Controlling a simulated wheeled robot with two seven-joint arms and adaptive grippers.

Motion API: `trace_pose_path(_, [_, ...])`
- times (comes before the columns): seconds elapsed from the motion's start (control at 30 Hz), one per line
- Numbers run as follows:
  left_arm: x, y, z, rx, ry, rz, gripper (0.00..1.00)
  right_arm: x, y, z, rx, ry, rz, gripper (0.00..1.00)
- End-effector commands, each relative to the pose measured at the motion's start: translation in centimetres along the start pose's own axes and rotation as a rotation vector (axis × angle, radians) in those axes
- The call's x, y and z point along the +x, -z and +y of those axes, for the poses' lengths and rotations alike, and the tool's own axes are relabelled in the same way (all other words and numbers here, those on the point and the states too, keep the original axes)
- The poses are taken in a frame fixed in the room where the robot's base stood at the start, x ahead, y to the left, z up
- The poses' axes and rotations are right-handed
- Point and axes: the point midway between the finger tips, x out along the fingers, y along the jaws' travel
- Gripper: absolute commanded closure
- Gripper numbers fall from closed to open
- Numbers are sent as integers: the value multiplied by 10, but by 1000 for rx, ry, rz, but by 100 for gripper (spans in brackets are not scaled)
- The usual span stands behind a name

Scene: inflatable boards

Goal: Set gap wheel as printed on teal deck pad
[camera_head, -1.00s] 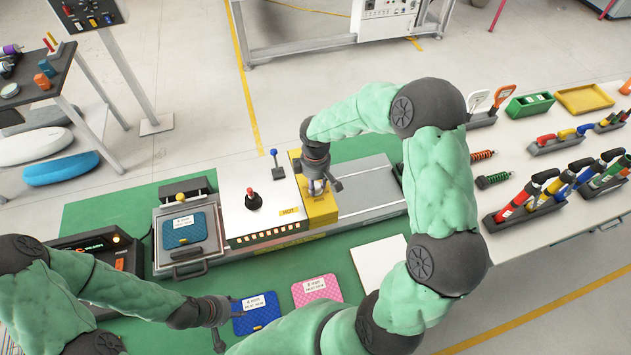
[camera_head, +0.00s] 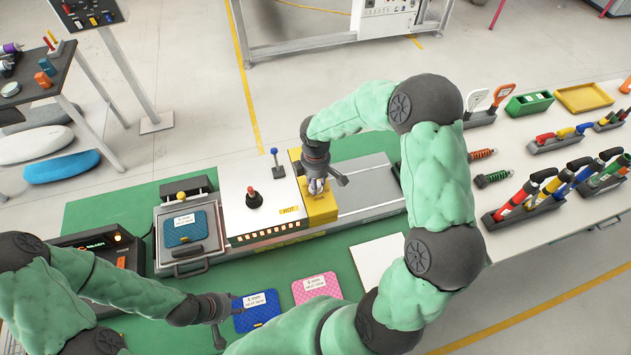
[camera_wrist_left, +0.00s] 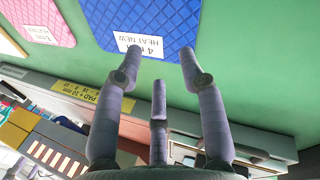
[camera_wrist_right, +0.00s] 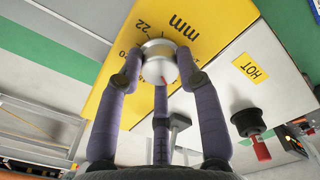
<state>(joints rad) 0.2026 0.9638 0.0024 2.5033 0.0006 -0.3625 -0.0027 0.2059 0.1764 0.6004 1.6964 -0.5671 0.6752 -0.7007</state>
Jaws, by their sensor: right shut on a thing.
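The gap wheel is a silver round knob (camera_wrist_right: 160,63) with a red mark, on a yellow plate (camera_wrist_right: 118,75) printed with "mm" and numbers such as 22. My right gripper (camera_wrist_right: 158,75) has its fingers closed around the wheel; in the head view it (camera_head: 317,185) is over the yellow block (camera_head: 322,209). The fingers hide part of the scale. The teal deck pad (camera_head: 181,234) lies in the tray at the machine's left end; its white label is too small to read. My left gripper (camera_wrist_left: 160,65) is open and empty beside the blue pad (camera_wrist_left: 185,25), labelled 4 mm.
A pink pad (camera_head: 316,287) lies right of the blue pad on the green mat (camera_head: 120,212). A red-topped lever (camera_head: 253,199) and a "HOT" label (camera_wrist_right: 250,68) are near the wheel. A white sheet (camera_head: 374,264) lies at the right. Tool racks (camera_head: 520,212) fill the right table.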

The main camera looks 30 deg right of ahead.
Motion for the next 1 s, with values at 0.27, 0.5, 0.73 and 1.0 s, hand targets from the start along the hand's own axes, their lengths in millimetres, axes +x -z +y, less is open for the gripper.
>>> trace_pose_path(0.27, [0, 0, 0, 0, 0, 0, 60, 0, 0, 0, 1, -1, 0, 40])
trace_pose_path(0.5, [0, 0, 0, 0, 0, 0, 60, -4, 0, 1, 1, -2, 1, 40])
trace_pose_path(0.73, [0, 0, 0, 0, 0, 0, 60, -38, 1, 1, 1, -4, 2, 40])
trace_pose_path(1.0, [0, 0, 0, 0, 0, 0, 60, -90, 0, 1, 1, -4, 2, 40])
